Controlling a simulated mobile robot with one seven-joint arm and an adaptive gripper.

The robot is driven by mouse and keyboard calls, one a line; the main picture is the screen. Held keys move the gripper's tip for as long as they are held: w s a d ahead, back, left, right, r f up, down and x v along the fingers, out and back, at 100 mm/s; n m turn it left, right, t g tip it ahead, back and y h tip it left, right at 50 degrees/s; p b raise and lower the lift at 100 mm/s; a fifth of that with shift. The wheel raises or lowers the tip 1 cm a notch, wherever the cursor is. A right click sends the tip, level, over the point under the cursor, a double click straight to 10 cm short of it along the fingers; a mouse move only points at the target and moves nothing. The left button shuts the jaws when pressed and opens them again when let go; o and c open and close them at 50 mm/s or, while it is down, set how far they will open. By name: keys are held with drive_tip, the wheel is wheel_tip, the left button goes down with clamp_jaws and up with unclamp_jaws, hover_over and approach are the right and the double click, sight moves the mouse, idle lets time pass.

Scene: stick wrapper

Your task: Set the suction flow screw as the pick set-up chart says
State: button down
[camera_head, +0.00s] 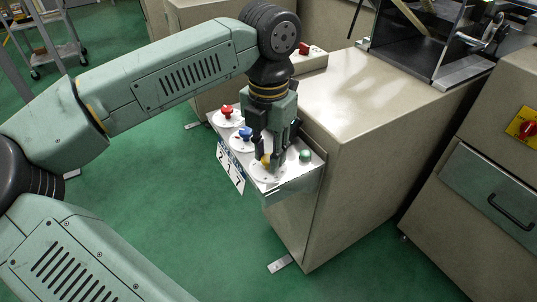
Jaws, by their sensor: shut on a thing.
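A small metal panel (298,178) on the side of the beige cabinet carries knobs on white round dials. A red knob (227,112) is at the back left, a blue knob (245,133) is in front of it, and a yellow knob (266,159) is nearest the front. My gripper (270,162) points down over the yellow knob and is shut on it, partly hiding it and its dial. A white chart (231,168) with dark digits hangs on the panel's left edge; its small print is unreadable. Which knob is the suction flow screw cannot be read.
A green button (305,156) stands on the panel just right of my gripper. The beige cabinet (355,95) rises beside the panel. Another red control (304,48) is behind. A machine with a yellow-backed red switch (526,128) stands right. Green floor (190,215) is open at left.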

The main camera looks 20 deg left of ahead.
drive_tip(key=m+b, duration=0.1)
drive_tip(key=m, duration=0.6)
drive_tip(key=shift+b, duration=0.35)
drive_tip(key=m, duration=0.4)
drive_tip(key=shift+b, duration=0.4)
drive_tip(key=shift+m, duration=1.6)
drive_tip(key=shift+b, duration=0.3)
drive_tip(key=c, duration=1.3)
unclamp_jaws()
drive_tip(key=shift+r, duration=0.1)
wheel_tip(320, 180, up, 12)
